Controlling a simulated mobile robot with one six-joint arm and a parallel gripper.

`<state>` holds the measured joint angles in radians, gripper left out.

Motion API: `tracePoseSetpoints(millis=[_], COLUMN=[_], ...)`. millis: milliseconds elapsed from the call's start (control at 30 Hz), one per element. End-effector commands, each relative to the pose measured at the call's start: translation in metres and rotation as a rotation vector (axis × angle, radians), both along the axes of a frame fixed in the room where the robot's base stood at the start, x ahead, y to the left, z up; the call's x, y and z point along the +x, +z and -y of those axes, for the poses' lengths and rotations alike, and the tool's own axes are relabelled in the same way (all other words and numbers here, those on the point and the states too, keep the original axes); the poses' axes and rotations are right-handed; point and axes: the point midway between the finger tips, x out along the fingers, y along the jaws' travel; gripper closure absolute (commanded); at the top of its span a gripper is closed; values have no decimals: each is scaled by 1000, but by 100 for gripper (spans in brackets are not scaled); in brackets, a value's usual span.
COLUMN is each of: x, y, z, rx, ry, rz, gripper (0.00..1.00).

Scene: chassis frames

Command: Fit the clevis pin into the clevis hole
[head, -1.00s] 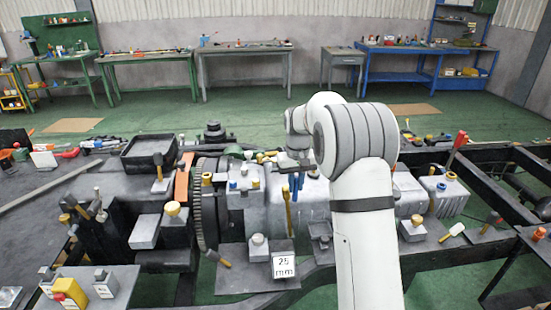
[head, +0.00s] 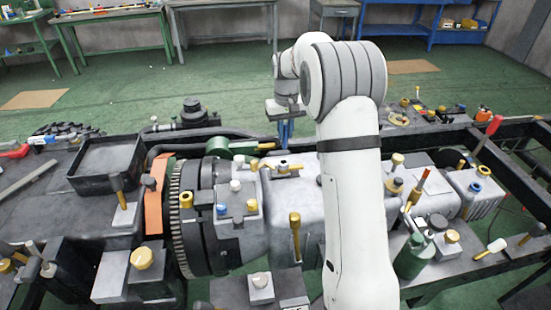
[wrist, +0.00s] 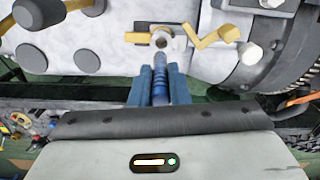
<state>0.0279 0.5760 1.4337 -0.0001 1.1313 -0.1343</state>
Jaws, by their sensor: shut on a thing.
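My gripper (head: 285,132) is at the far side of the engine-like machine in the head view, its blue fingers pointing down. In the wrist view my gripper (wrist: 160,70) is shut on the clevis pin (wrist: 160,88), a slim bluish rod between the fingers. The pin's greyish tip sticks out past the fingers. Just beyond the tip is a round boss with a dark opening, which looks like the clevis hole (wrist: 160,41). Whether tip and hole touch cannot be told. The pin is not clear in the head view.
Gold levers (wrist: 218,34) flank the boss. A toothed ring (head: 185,225) and a black tray (head: 107,160) are at the left of the machine. A green bottle (head: 413,255) stands at the right. Green floor (head: 190,85) is open behind the machine.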

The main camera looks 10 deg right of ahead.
Motion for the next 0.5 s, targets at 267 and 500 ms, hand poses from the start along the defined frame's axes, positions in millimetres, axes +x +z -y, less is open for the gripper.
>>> tracePoseSetpoints(millis=[267,500], x=[-1,0], y=[-38,-64], z=[-7,-10], rx=[0,0], ry=[13,18], rz=[-5,-1], gripper=[100,100])
